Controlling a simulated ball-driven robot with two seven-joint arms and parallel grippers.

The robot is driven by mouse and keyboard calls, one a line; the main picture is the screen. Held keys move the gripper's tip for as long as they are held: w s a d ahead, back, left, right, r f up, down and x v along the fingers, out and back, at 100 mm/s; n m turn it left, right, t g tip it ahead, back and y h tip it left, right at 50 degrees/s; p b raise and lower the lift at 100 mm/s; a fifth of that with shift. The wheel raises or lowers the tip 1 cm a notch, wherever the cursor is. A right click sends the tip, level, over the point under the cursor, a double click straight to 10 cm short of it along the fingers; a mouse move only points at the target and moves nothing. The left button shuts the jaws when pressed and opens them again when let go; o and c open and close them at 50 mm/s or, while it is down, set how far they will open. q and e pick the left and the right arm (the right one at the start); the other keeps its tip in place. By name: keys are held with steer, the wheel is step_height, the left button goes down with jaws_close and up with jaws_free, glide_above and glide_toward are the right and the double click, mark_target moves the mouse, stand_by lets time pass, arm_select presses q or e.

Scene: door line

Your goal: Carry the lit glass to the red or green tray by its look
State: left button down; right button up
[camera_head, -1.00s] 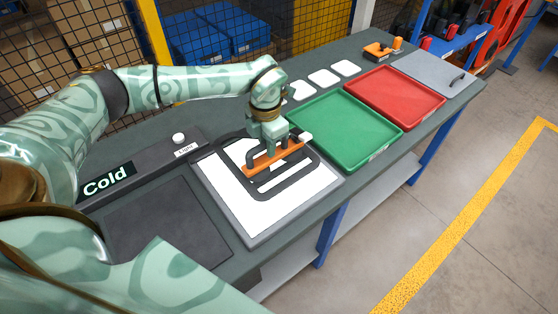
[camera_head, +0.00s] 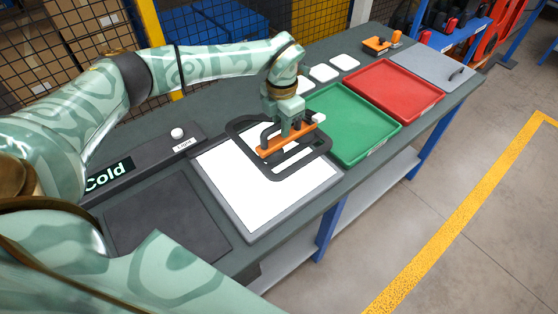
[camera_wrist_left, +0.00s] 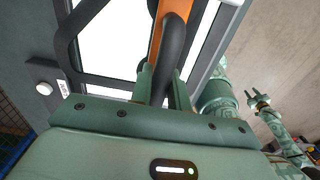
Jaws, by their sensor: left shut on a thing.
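My left gripper (camera_head: 284,118) is shut on the dark handle of an orange bar (camera_head: 278,145) on a dark-framed glass (camera_head: 305,168). The glass hangs level above the far right part of the white lit panel (camera_head: 245,200), its right corner close to the green tray (camera_head: 350,122). The left wrist view shows the handle (camera_wrist_left: 176,45) between the fingers. The bright panel shows through the pane; I cannot make out any flaw in it. The green tray and the red tray (camera_head: 395,92) beyond it look empty. My right gripper (camera_wrist_left: 259,101) hangs off to the side, open and empty.
A "Cold" display box (camera_head: 120,175) with a white knob (camera_head: 177,133) and a dark plate (camera_head: 165,215) are left of the panel. White squares (camera_head: 323,73), an orange-handled item (camera_head: 381,45) and a grey lidded plate (camera_head: 435,68) lie farther along the bench.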

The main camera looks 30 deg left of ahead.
mark_target(308, 113)
arm_select(q)
steer(key=w+d+b, duration=0.1)
steer(key=w, duration=0.1)
steer(key=w+d+b, duration=0.1)
steer(key=w+b, duration=0.1)
steer(key=w, duration=0.1)
steer(key=w+d+b, duration=0.1)
steer(key=w+b, duration=0.1)
steer(key=shift+w+f, duration=0.15)
steer(key=shift+w, duration=0.25)
steer(key=shift+w+d+r+b, duration=0.2)
steer(key=shift+w+d+b, duration=0.05)
steer(key=shift+w+b, duration=0.2)
steer(key=shift+r, duration=0.15)
